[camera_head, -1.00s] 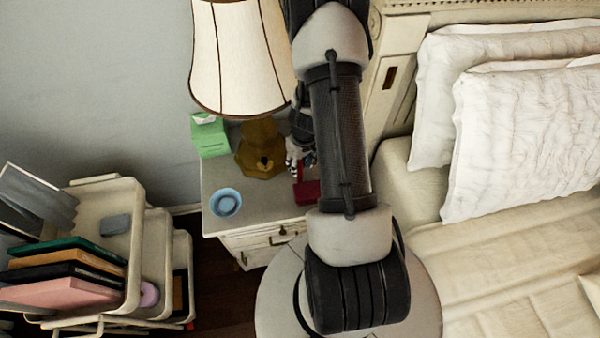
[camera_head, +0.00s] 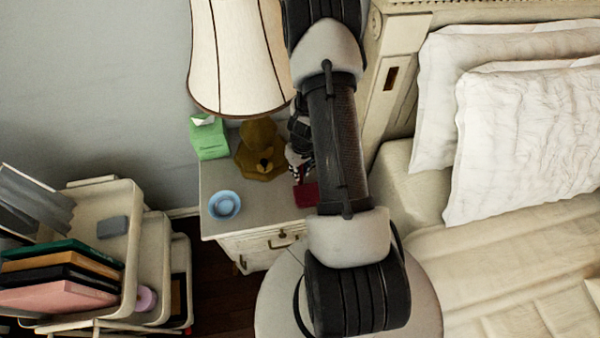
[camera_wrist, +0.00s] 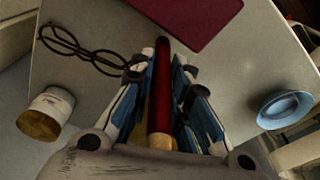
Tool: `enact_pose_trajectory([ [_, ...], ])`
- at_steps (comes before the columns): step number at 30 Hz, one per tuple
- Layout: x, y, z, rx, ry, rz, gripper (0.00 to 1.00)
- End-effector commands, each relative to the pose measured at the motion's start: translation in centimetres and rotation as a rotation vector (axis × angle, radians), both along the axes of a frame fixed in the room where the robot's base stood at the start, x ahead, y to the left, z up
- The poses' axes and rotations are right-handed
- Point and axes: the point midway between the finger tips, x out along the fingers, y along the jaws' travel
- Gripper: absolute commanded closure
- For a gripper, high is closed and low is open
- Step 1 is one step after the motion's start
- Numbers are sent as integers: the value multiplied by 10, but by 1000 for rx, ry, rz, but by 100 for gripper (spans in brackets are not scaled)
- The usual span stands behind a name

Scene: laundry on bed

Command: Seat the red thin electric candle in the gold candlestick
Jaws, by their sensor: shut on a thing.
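The red thin candle (camera_wrist: 160,95) lies lengthwise between the fingers of my gripper (camera_wrist: 160,72) in the wrist view. My gripper is shut on it. The candle's dark tip extends a little past the fingertips, and a gold-coloured end (camera_wrist: 160,142) shows near the palm. In the head view my gripper (camera_head: 298,165) is partly hidden behind my arm, beside the lamp and above the nightstand. The candle cannot be made out there. I cannot identify the gold candlestick in either current view.
The nightstand (camera_head: 222,185) holds a gold-based lamp (camera_head: 258,150), a green tissue box (camera_head: 209,138), a blue bowl (camera_head: 224,204) and a dark red book (camera_head: 306,196). Dark glasses (camera_wrist: 82,48) and a white-and-gold cylinder (camera_wrist: 48,108) show in the wrist view. The bed lies right.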

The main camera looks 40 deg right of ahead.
Motion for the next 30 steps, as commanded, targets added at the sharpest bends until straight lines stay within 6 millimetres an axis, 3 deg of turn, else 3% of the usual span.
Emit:
enact_pose_trajectory([
  [4,0,0,0,0,0,0,100],
  [16,0,0,6,0,0,1,100],
  [30,0,0,87,-1,-2,1,100],
])
